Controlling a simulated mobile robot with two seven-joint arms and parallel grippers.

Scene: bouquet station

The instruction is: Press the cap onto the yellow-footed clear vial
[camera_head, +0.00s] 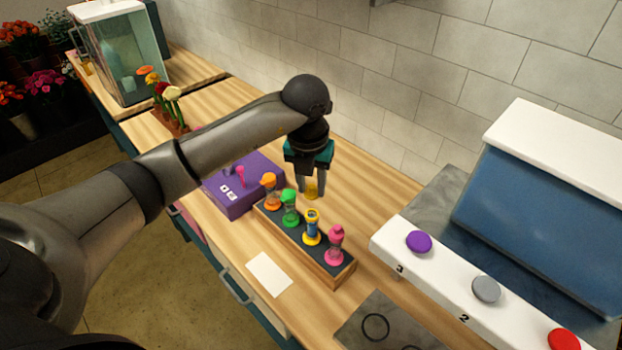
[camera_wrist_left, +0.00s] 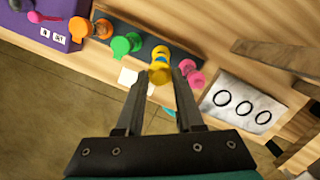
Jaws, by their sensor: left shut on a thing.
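My left gripper (camera_head: 313,192) is shut on a yellow cap (camera_head: 312,188) and points down over the rack. The yellow-footed clear vial (camera_head: 312,228) stands upright in the rack, with blue showing inside it. In the head view the cap is above the vial and apart from it. In the left wrist view the cap (camera_wrist_left: 160,74) is between the fingertips of my left gripper (camera_wrist_left: 161,80), and it partly hides the vial behind it. My right gripper is not in view.
The dark-topped wooden rack (camera_head: 290,236) also holds orange (camera_head: 270,190), green (camera_head: 289,208) and pink (camera_head: 335,246) capped vials. A purple box (camera_head: 235,198) stands left of it. A white card (camera_head: 269,274) lies in front. A white panel with coloured buttons (camera_head: 450,273) stands right.

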